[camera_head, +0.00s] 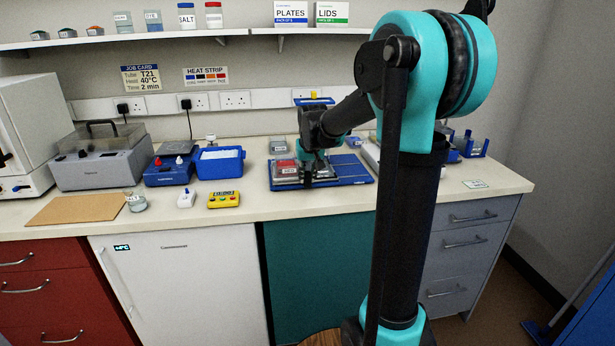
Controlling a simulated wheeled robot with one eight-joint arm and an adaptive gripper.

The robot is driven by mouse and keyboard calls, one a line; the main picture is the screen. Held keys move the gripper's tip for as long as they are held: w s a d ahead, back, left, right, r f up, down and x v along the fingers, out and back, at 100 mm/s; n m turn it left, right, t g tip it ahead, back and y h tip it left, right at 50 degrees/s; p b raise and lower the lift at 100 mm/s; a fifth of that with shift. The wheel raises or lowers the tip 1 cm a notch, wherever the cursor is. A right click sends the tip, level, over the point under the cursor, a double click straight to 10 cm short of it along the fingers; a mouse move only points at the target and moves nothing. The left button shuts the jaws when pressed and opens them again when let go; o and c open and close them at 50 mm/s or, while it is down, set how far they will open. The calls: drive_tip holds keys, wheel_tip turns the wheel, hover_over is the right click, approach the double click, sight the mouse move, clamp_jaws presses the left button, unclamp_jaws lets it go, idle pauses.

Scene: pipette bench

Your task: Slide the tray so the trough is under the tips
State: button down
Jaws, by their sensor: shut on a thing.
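A small grey tray (286,180) sits on the left part of a blue base (345,178) on the bench. A red-topped trough (286,164) shows in the tray. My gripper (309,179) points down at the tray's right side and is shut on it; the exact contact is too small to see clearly. A blue and yellow part (314,100) stands above and behind my arm, perhaps the top of the pipetting unit. My arm hides what is below it, and I cannot make out the tips.
A blue tub (220,162), a blue device (168,171) and a yellow box (224,200) stand to the left. A glass jar (137,202) is near the front edge. Blue holders (472,146) stand at the right. The bench is clear in front of the blue base.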

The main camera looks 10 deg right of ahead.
drive_tip(key=d, duration=1.2)
drive_tip(key=shift+d, duration=0.4)
drive_tip(key=c, duration=1.5)
unclamp_jaws()
drive_tip(key=shift+d, duration=0.15)
drive_tip(key=shift+c, duration=0.2)
drive_tip(key=shift+o, duration=0.7)
drive_tip(key=shift+s+r, duration=0.1)
drive_tip(key=shift+r, duration=0.1)
drive_tip(key=v, duration=1.1)
drive_tip(key=shift+r, duration=0.25)
drive_tip(key=shift+s+f, duration=0.1)
drive_tip(key=shift+s, duration=0.1)
